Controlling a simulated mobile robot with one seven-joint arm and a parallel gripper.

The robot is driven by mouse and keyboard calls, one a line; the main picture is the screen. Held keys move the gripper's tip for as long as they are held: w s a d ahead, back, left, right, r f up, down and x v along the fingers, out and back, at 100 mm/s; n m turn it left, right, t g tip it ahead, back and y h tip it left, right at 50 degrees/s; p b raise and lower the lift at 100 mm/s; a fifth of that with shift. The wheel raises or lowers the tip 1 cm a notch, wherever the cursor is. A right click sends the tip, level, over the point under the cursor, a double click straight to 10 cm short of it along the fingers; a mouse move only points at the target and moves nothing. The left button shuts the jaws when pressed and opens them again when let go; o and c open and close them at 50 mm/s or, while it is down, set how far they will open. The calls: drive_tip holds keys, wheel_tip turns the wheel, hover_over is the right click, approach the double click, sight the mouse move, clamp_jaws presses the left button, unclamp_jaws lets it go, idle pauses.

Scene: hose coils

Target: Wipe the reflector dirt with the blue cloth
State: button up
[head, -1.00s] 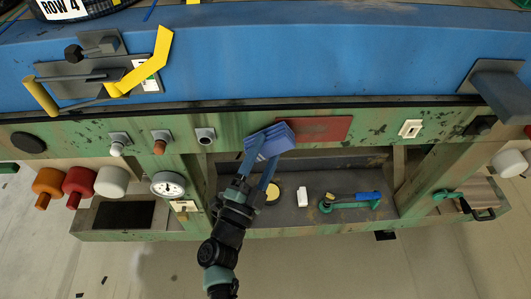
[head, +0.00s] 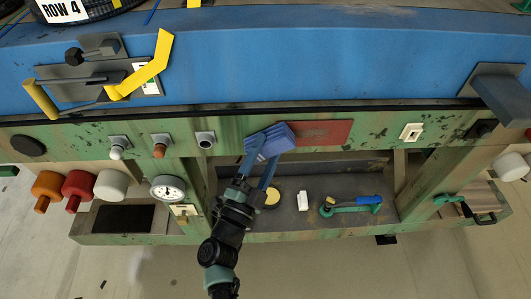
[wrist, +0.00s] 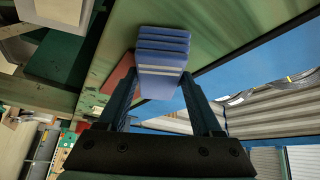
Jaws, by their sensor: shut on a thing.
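The blue cloth (head: 274,141) is a folded, layered pad held between the fingers of my gripper (head: 260,165). In the wrist view the cloth (wrist: 160,62) sits between the two dark blue fingertips of my gripper (wrist: 165,95), against or very near the green panel. The red reflector (head: 322,132) is a flat rectangle on the green front rail; the cloth covers or overlaps its left end in the head view. In the wrist view part of the red reflector (wrist: 118,72) shows behind the left finger. Dark smudges show faintly on the reflector; what lies behind the cloth is hidden.
Below the rail, an open shelf (head: 290,215) holds a round yellow-topped tin (head: 272,198), a white block (head: 303,201) and a green-and-blue tool (head: 350,204). A white switch (head: 411,131) is right of the reflector. Knobs and a gauge (head: 168,188) are at left.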

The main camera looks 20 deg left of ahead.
drive_tip(key=shift+w+d+b, duration=0.15)
drive_tip(key=shift+w+d, duration=0.1)
drive_tip(key=shift+d, duration=0.55)
drive_tip(key=shift+w+d+b, duration=0.2)
drive_tip(key=shift+w+d, duration=0.1)
drive_tip(key=shift+d, duration=0.5)
drive_tip(key=shift+w+d+b, duration=0.15)
drive_tip(key=shift+w+d, duration=0.1)
drive_tip(key=shift+d, duration=0.55)
drive_tip(key=shift+w+d+b, duration=0.3)
drive_tip(key=shift+d+b, duration=0.1)
drive_tip(key=shift+d, duration=0.45)
drive_tip(key=shift+w+d+b, duration=0.25)
drive_tip(key=shift+d+b, duration=0.1)
drive_tip(key=shift+d, duration=0.5)
drive_tip(key=shift+w+d, duration=0.2)
drive_tip(key=shift+d, duration=0.45)
drive_tip(key=shift+d+b, duration=0.1)
drive_tip(key=shift+b, duration=0.2)
drive_tip(key=shift+w+d+f+b, duration=0.1)
drive_tip(key=shift+w+d+b, duration=0.15)
drive_tip(key=shift+d+b, duration=0.3)
drive_tip(key=shift+w+d+b, duration=0.25)
drive_tip(key=shift+d+b, duration=0.1)
drive_tip(key=shift+d, duration=0.4)
drive_tip(key=shift+w+d+b, duration=0.3)
drive_tip(key=shift+d+b, duration=0.2)
drive_tip(key=shift+d, duration=0.45)
